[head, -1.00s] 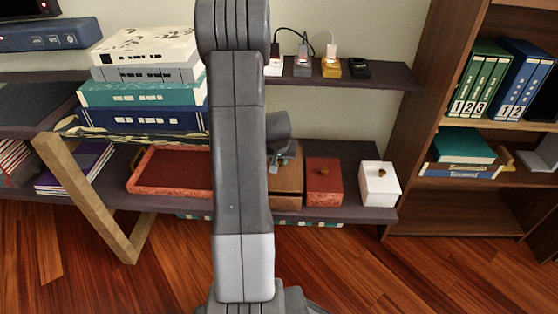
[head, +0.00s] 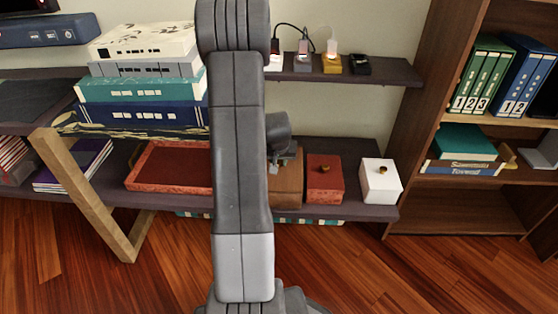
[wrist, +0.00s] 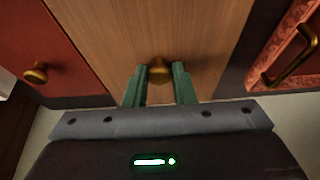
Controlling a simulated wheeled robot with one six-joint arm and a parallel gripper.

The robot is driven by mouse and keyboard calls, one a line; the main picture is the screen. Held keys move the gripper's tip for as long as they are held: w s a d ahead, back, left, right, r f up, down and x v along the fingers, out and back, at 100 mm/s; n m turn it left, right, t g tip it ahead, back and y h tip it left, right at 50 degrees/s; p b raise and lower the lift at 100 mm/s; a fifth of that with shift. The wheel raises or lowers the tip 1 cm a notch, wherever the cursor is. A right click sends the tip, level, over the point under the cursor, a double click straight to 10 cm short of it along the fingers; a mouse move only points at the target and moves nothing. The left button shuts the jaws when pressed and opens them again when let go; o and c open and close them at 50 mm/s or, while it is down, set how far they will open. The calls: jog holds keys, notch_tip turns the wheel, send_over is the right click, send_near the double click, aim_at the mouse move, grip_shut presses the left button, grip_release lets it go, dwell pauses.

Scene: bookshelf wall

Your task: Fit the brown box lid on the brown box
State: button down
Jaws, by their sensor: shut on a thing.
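The brown box (head: 286,198) stands on the lower shelf, partly hidden behind my arm in the head view. The brown lid (wrist: 160,28) fills the middle of the wrist view, with a brass knob at its centre. My gripper (wrist: 159,80) has its green fingers on either side of that knob and is shut on it. In the head view my gripper (head: 288,158) shows just right of my arm, over the box. The lid lies at the top of the box there; whether it is fully seated cannot be told.
A red box (head: 325,180) with a brass knob stands close on the right, then a white box (head: 380,180). A red tray (head: 168,168) lies left of my arm. The upper shelf (head: 395,72) with small chargers overhangs behind. A bookcase (head: 412,120) rises at the right.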

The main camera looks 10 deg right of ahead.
jog(key=shift+f, duration=0.15)
jog(key=c, duration=1.1)
grip_release()
jog(key=p+v, duration=0.4)
jog(key=v, duration=1)
jog(key=shift+f, duration=0.1)
jog(key=b+x, duration=0.4)
jog(key=x, duration=1)
jog(key=shift+r, duration=0.35)
